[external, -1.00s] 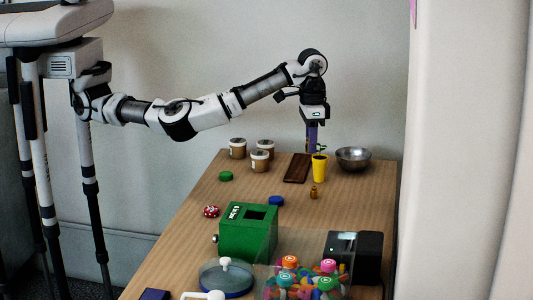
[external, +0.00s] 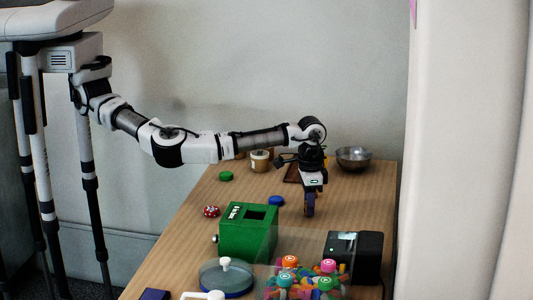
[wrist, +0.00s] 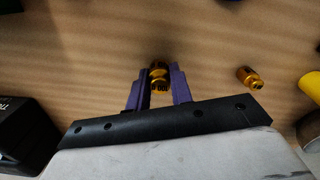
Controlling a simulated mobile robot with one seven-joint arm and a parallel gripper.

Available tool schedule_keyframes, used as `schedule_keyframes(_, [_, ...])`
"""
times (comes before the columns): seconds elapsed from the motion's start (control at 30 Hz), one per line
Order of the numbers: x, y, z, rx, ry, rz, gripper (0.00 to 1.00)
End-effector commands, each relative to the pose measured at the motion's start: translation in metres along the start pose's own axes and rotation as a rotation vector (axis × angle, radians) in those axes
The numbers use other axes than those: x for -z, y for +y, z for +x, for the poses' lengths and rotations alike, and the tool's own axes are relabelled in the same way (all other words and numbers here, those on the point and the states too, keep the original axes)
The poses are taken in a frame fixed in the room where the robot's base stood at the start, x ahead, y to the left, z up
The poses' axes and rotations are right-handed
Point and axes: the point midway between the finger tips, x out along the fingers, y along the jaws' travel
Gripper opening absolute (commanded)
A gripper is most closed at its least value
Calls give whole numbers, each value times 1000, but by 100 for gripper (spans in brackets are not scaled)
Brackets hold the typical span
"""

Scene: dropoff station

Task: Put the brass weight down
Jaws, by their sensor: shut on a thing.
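My gripper (wrist: 160,73) has purple fingers and is shut on a small brass weight (wrist: 159,84) with dark markings, seen in the wrist view. In the external view, my gripper (external: 310,212) points down low over the table (external: 345,195), between the green box and the table's right side. I cannot tell whether the held weight touches the table. A second brass weight (wrist: 249,76) lies or stands on the wood to the right of my fingers in the wrist view. In the external view my gripper and wrist hide that area.
A green box (external: 248,232) and a black device (external: 368,258) stand nearer the external camera, with a clear bin of colourful pieces (external: 300,285). A blue lid (external: 276,201) lies left of my gripper. A metal bowl (external: 354,158) is behind; a yellow cup (wrist: 311,86) stands at right in the wrist view.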

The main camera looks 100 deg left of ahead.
Motion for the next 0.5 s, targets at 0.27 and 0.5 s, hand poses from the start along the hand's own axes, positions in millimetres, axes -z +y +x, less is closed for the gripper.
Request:
schedule_keyframes(0.27, [0,0,4,0,1,0,0])
schedule_keyframes(0.5, [0,0,7,1,1,0,38])
